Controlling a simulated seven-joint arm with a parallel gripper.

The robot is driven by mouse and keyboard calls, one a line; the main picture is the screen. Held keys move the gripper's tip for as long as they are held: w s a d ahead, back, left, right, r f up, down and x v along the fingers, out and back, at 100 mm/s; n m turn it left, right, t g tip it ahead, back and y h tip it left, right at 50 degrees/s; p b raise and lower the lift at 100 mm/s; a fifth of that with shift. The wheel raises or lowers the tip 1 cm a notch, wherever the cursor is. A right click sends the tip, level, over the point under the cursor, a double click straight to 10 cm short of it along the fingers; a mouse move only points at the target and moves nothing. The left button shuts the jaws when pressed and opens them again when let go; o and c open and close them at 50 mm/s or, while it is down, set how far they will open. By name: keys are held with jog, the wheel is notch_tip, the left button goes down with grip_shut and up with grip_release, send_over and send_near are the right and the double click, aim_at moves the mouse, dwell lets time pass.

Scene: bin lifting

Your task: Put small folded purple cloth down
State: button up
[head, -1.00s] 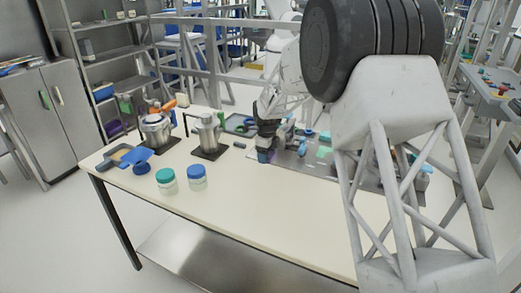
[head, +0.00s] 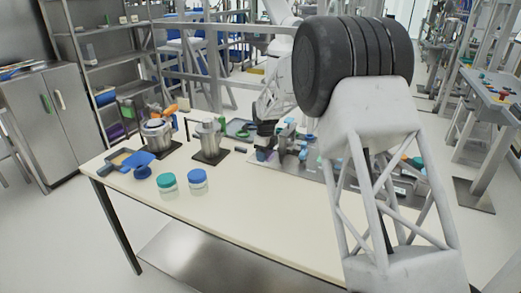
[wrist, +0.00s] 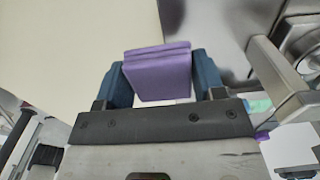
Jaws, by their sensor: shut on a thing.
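The small folded purple cloth (wrist: 158,76) is in the wrist view, folded in layers, squeezed between the two blue fingers of my gripper (wrist: 161,70). My gripper is shut on it. In the head view my gripper (head: 264,150) is small and partly hidden among other things, near the left edge of the grey tray (head: 285,168) on the table. A bit of purple shows at its tip there. I cannot tell whether the cloth touches the surface below. In the wrist view the cream tabletop (wrist: 60,45) lies to the left and a grey metal surface to the right.
Metal pots on dark plates (head: 210,140) stand left of my gripper. Two jars, teal-lidded (head: 167,182) and blue-lidded (head: 198,178), stand nearer the front. A small purple item (head: 240,150) lies just left of the tray. The front middle of the tabletop (head: 250,215) is bare.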

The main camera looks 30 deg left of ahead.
jog(key=shift+w+a+f, duration=0.15)
jog(key=shift+w+a, duration=0.9)
jog(key=shift+w, duration=0.4)
jog(key=shift+w+a+f, duration=0.2)
jog(key=shift+w+a, duration=0.85)
jog(key=shift+w, duration=0.4)
jog(key=shift+w+a+f, duration=0.15)
jog(key=shift+w+a, duration=0.9)
jog(key=shift+w, duration=0.4)
jog(key=shift+f, duration=1.75)
jog(key=shift+f, duration=0.4)
jog(key=o, duration=0.9)
jog(key=shift+f, duration=0.1)
jog(key=shift+c, duration=0.2)
jog(key=shift+s, duration=0.1)
jog(key=shift+f, duration=0.1)
